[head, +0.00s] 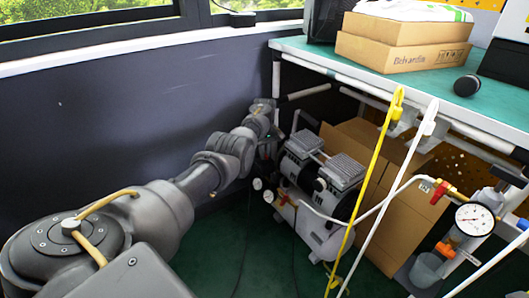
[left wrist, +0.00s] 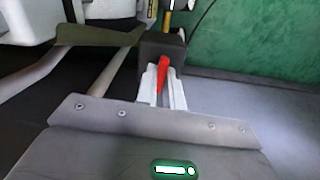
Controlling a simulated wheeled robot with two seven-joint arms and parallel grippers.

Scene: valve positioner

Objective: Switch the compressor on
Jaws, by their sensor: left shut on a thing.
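The compressor (head: 318,195), with a white tank and two ribbed motor heads, stands on the floor under the bench. My left arm reaches to its left side in the head view; the fingertips are hidden there. In the left wrist view, my left gripper (left wrist: 163,82) is shut on a red switch lever (left wrist: 162,70), which stands between its two pale fingers. The lever is at a dark switch box (left wrist: 160,48) on the compressor. Whether the switch is on or off cannot be told. My right gripper is not in view.
The green-topped bench (head: 440,92) overhangs the compressor; a cardboard box (head: 398,185) stands to its right. A pressure gauge (head: 474,219) is at right. Green floor (head: 225,250) is open in front.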

